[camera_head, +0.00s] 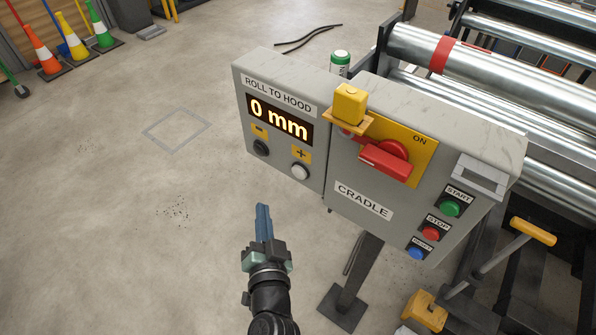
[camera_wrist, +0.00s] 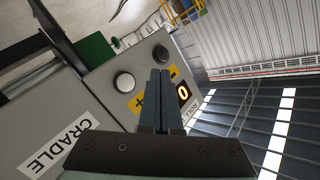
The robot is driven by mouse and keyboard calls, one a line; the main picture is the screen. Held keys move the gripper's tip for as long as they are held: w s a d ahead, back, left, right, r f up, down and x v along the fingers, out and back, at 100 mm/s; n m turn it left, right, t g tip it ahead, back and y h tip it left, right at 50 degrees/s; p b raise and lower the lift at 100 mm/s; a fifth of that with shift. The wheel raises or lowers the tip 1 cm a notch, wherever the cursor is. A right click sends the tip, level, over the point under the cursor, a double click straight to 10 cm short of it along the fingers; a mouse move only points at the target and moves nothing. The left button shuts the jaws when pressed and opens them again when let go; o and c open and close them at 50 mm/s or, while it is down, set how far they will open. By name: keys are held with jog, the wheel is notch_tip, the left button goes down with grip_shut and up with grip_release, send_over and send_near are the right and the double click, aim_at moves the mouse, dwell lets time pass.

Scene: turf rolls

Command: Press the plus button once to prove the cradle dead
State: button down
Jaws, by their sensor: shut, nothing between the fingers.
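The display (camera_head: 279,119) above reads 0 mm. My gripper (camera_head: 263,208) is shut and empty, below and left of the plus button in the head view. In the wrist view its fingertips (camera_wrist: 160,72) point toward the button panel, apart from the plus button in the picture.
A red rotary switch (camera_head: 386,160) on a yellow plate has a yellow padlock (camera_head: 350,103) beside it. Green start (camera_head: 450,208), red stop (camera_head: 431,233) and blue (camera_head: 416,253) buttons are at right. Metal rollers (camera_head: 480,60) stand behind.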

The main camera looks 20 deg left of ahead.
jog(key=b, duration=0.2)
send_near(292, 171)
jog(key=w+a+f, duration=0.1)
jog(key=w+a, duration=0.2)
jog(key=a, duration=0.1)
jog(key=shift+w+d+r, duration=0.1)
jog(key=shift+w+d, duration=0.4)
jog(key=shift+w, duration=0.1)
dwell(1.4)
jog(key=shift+w+d+b, duration=0.1)
jog(key=shift+w+b, duration=0.2)
jog(key=shift+b, duration=0.15)
jog(key=shift+w+d, duration=0.2)
jog(key=shift+w, duration=0.2)
dwell(0.5)
jog(key=shift+s+a, duration=0.3)
jog(key=shift+s, duration=0.5)
